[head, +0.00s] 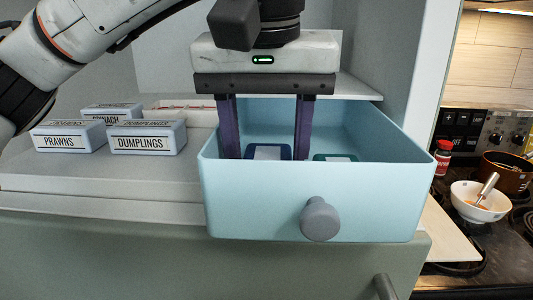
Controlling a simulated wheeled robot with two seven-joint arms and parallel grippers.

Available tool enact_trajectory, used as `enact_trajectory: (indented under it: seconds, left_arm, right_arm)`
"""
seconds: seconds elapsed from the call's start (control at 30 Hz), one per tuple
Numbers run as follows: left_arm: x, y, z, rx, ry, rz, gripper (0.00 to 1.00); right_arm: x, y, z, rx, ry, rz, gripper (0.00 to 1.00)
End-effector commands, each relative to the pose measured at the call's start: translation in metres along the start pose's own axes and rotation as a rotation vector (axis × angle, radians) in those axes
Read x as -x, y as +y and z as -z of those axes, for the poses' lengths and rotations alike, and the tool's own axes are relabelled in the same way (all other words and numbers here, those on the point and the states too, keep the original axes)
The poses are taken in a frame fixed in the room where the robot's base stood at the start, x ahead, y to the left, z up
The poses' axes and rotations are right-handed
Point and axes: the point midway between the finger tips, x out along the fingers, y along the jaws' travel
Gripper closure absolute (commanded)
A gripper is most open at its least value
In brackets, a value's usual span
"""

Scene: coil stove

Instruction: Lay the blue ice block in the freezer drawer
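The light-blue freezer drawer (313,195) is pulled out, with a round grey knob on its front. A dark blue block (268,152) with a pale top lies inside it, partly hidden by the front wall. I take it to be the blue ice block. My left gripper (266,152) points down into the drawer, its two purple fingers wide apart. The fingertips are hidden behind the drawer's front wall. My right gripper is not in view.
A green block (335,157) lies in the drawer, right of the blue one. Left of the drawer stand boxes labelled prawns (69,138) and dumplings (147,138), with another behind. A stove at right holds a white bowl (479,203) and a brown pot (507,173).

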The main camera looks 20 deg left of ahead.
Motion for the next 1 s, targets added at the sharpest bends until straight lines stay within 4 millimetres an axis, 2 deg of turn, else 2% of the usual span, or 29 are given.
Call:
enact_trajectory:
  seconds: [0.37,1.0]
  left_arm:
    - [0.000,0.000,0.000,0.001,0.001,-0.001,0.78]
    - [-0.012,0.000,-0.002,0.001,0.001,-0.001,0.78]
  right_arm:
    - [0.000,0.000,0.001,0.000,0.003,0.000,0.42]
    - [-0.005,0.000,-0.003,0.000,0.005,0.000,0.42]
